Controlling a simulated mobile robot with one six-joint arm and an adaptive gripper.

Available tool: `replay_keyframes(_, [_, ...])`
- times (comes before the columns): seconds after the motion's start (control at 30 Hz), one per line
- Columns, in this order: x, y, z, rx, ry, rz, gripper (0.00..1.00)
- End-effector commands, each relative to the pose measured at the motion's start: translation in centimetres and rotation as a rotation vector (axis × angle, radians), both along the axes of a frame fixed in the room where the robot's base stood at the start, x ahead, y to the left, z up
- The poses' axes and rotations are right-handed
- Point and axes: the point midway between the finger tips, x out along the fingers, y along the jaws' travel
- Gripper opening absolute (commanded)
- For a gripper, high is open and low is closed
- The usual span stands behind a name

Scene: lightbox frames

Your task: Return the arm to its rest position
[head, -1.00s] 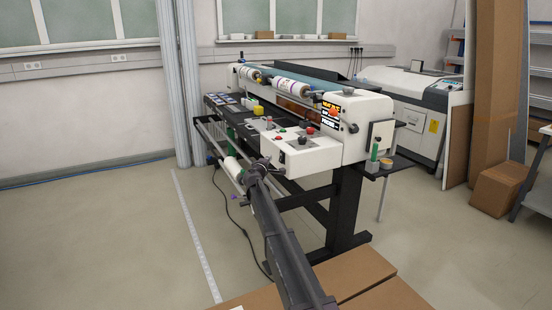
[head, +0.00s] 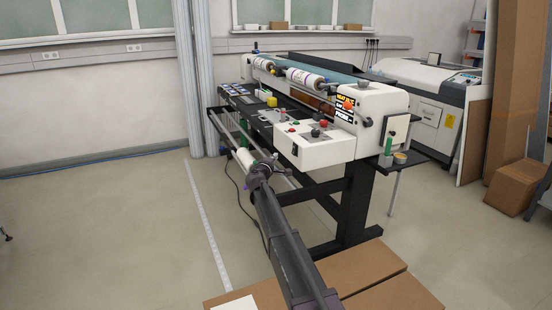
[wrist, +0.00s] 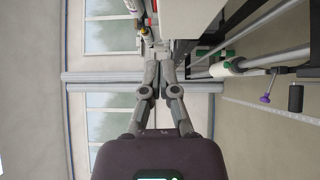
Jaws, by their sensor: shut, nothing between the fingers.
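My arm reaches from the bottom of the head view up and to the left. Its wrist end is in front of a large black and white laminating machine (head: 325,150). In the wrist view my gripper (wrist: 159,64) has its two fingers together, with nothing between them. The fingertips are hard to make out in the head view. In the wrist view the machine's pale side (wrist: 188,18) is beside and beyond the fingers.
A white roll (head: 244,160) on the machine's lower bar is close to my arm's end. Cardboard boxes (head: 395,293) lie low in front, under the arm. A brown carton (head: 515,188) stands at right. The floor at left (head: 100,225) is clear.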

Motion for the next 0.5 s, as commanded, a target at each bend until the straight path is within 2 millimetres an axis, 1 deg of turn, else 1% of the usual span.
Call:
replay_keyframes(0.13, [-0.3, -0.3, -0.1, 0.007, 0.001, -0.006, 0.0])
replay_keyframes(0.27, [-1.5, -1.6, -0.6, 0.049, 0.011, -0.037, 0.0])
replay_keyframes(0.37, [-3.4, -3.6, -1.4, 0.112, 0.027, -0.085, 0.0])
replay_keyframes(0.47, [-6.1, -6.2, -2.6, 0.201, 0.053, -0.152, 0.0])
replay_keyframes(0.5, [-7.4, -7.2, -3.3, 0.242, 0.067, -0.183, 0.0])
